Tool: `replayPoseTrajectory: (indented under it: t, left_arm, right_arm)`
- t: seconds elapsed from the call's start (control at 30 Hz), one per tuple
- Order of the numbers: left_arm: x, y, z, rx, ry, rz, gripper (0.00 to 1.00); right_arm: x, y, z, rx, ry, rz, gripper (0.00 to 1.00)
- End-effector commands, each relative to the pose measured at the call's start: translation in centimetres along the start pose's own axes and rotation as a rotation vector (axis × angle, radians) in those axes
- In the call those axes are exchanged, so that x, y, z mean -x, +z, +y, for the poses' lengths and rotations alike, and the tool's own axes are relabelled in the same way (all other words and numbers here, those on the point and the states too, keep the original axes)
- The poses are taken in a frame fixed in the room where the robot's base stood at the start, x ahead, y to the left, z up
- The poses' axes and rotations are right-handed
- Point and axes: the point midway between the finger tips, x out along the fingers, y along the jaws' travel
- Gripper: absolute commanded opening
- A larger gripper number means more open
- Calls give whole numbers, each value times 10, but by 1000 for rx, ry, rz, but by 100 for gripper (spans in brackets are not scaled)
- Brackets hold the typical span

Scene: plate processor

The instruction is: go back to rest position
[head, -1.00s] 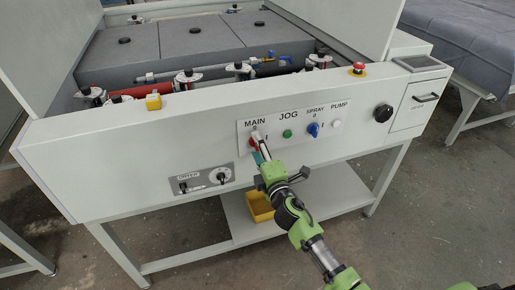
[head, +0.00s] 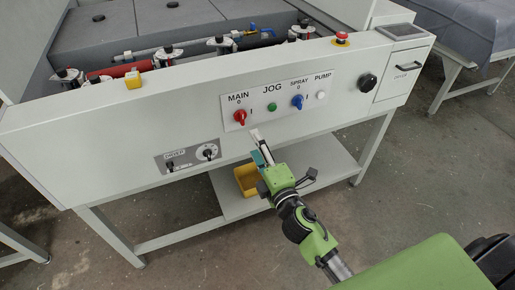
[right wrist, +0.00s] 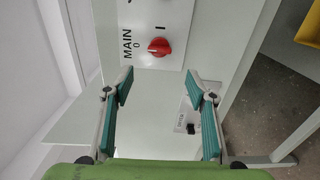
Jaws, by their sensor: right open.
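My right gripper (head: 258,146) is in front of the plate processor's front panel (head: 110,140), a little below and right of the red MAIN switch (head: 240,117). In the right wrist view its two teal-padded fingers (right wrist: 161,90) are spread apart with nothing between them. The red MAIN switch (right wrist: 160,46) lies beyond the fingertips there, apart from them. My left gripper is not in view.
The control plate also holds a green JOG button (head: 272,107), a blue SPRAY knob (head: 297,102) and a white PUMP button (head: 321,95). A red emergency stop (head: 342,39) sits on the top edge. A yellow bin (head: 246,180) stands on the lower shelf.

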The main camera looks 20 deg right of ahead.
Motion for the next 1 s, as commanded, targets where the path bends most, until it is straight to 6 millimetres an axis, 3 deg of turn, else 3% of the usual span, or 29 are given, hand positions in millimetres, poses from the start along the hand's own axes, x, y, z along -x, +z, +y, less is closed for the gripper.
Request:
replayPoseTrajectory:
  t: [0.67, 0.77, 0.87, 1.0]
  left_arm:
    - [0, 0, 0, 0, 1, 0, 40]
    - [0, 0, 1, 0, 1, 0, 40]
    - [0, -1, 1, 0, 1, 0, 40]
    - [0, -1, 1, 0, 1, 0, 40]
  right_arm:
    - [5, 0, -6, -8, -12, 0, 51]
    - [7, 1, -37, -54, -70, -3, 51]
    - [14, 2, -96, -146, -182, -17, 51]
    - [43, 5, -199, -320, -381, -70, 51]
